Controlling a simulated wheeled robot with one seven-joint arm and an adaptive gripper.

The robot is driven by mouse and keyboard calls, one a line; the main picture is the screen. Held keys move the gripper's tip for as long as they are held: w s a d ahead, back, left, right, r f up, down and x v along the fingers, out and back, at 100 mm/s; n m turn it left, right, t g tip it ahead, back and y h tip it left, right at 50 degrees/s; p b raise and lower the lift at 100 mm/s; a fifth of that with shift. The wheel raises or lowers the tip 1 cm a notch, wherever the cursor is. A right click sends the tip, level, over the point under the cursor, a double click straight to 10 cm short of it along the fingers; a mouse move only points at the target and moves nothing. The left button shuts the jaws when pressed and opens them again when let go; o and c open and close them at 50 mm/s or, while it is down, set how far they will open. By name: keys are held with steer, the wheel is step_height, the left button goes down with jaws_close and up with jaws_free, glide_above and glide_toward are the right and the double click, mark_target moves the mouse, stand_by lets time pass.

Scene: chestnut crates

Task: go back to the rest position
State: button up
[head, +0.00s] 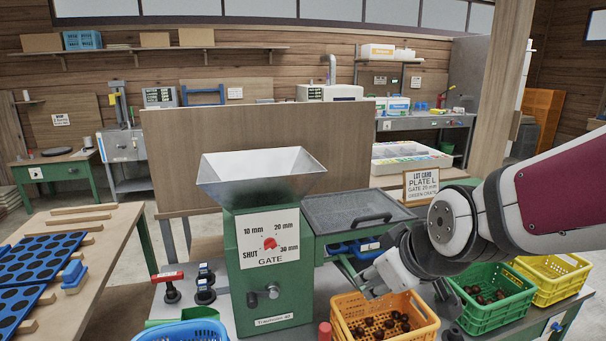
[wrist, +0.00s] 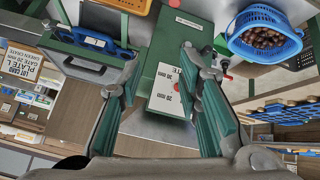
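My gripper (head: 372,282) is in front of the right side of the green grading machine (head: 262,262), above the bench, at the end of my arm coming in from the right. In the wrist view my gripper (wrist: 160,62) has its two green-padded fingers wide apart, with nothing held between them. The green machine (wrist: 172,40) shows beyond and between the fingers. Its metal hopper (head: 262,178) looks empty from here. A red gate knob (head: 270,243) is on its front dial; its exact setting is too small to tell.
An orange crate (head: 343,329) with chestnuts is below my gripper. A green crate (head: 478,318) with chestnuts and a yellow crate (head: 549,290) stand to the right. A blue basket (wrist: 238,22) of chestnuts is on the machine's other side. A lot card (head: 421,184) stands behind.

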steer(key=s+d+r+m+g+p, duration=0.1)
steer(key=s+d+r+m, duration=0.1)
steer(key=s, duration=0.5)
steer(key=s+d+r+m+g+h, duration=0.1)
steer(key=s+d+r+m, duration=0.1)
steer(key=s, duration=0.5)
steer(key=s+d+r+m+g+p, duration=0.1)
steer(key=s+d+r+m, duration=0.1)
steer(key=s, duration=0.4)
steer(key=shift+s+d+r+m+h+p, duration=0.35)
steer(key=shift+s+r+m+h, duration=0.05)
steer(key=shift+r, duration=0.15)
